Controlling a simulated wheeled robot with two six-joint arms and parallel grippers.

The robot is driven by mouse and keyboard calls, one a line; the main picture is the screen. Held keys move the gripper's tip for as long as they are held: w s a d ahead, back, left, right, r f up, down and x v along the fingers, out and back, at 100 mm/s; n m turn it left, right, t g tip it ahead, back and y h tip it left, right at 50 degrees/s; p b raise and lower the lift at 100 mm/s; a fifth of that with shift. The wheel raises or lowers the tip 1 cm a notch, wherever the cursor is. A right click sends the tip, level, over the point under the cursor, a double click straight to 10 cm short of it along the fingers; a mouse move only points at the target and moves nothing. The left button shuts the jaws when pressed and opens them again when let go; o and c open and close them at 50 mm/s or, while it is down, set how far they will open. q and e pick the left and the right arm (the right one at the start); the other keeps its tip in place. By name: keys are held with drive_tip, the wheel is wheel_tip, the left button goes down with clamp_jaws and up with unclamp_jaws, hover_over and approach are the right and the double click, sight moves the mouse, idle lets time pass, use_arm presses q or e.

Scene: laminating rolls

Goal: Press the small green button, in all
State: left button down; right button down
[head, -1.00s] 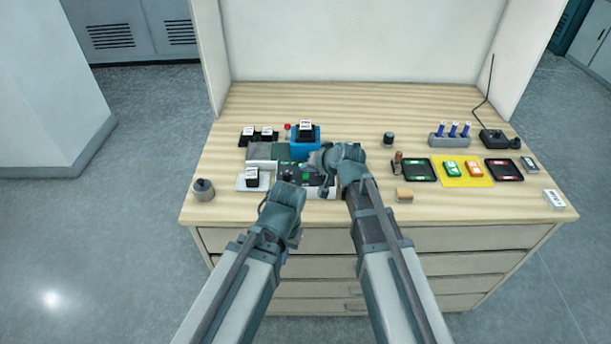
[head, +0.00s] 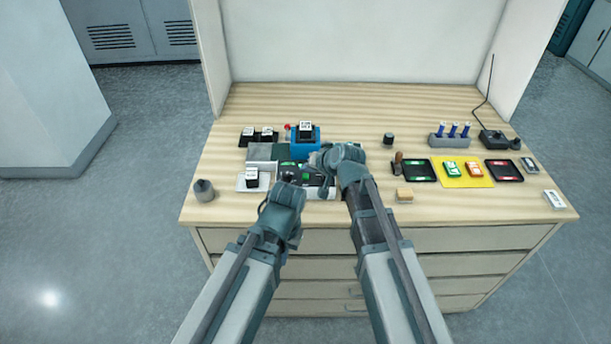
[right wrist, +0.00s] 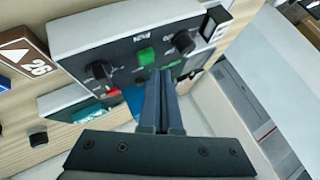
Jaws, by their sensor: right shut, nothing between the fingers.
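The small green button (right wrist: 146,57) sits on the dark face of a control panel (right wrist: 122,47), between two black knobs, in the right wrist view. In the head view the green button (head: 306,177) is small and partly crowded by my grippers. My right gripper (right wrist: 160,74) is shut and empty, its fingertips just beside the button; I cannot tell whether they touch the panel. In the head view my right gripper (head: 319,160) reaches over the panel from the right. My left gripper (head: 288,177) is at the panel's front left; its fingers are hidden.
A blue holder (head: 305,140) with a black-and-white block stands behind the panel. A white tray (head: 242,183) with a dark block lies to the left. A grey weight (head: 204,191) stands at the left front. A yellow mat (head: 450,180) and dark trays lie to the right.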

drive_tip(key=shift+f, duration=0.1)
idle(0.5)
drive_tip(key=shift+f+b, duration=0.35)
drive_tip(key=shift+b, duration=0.05)
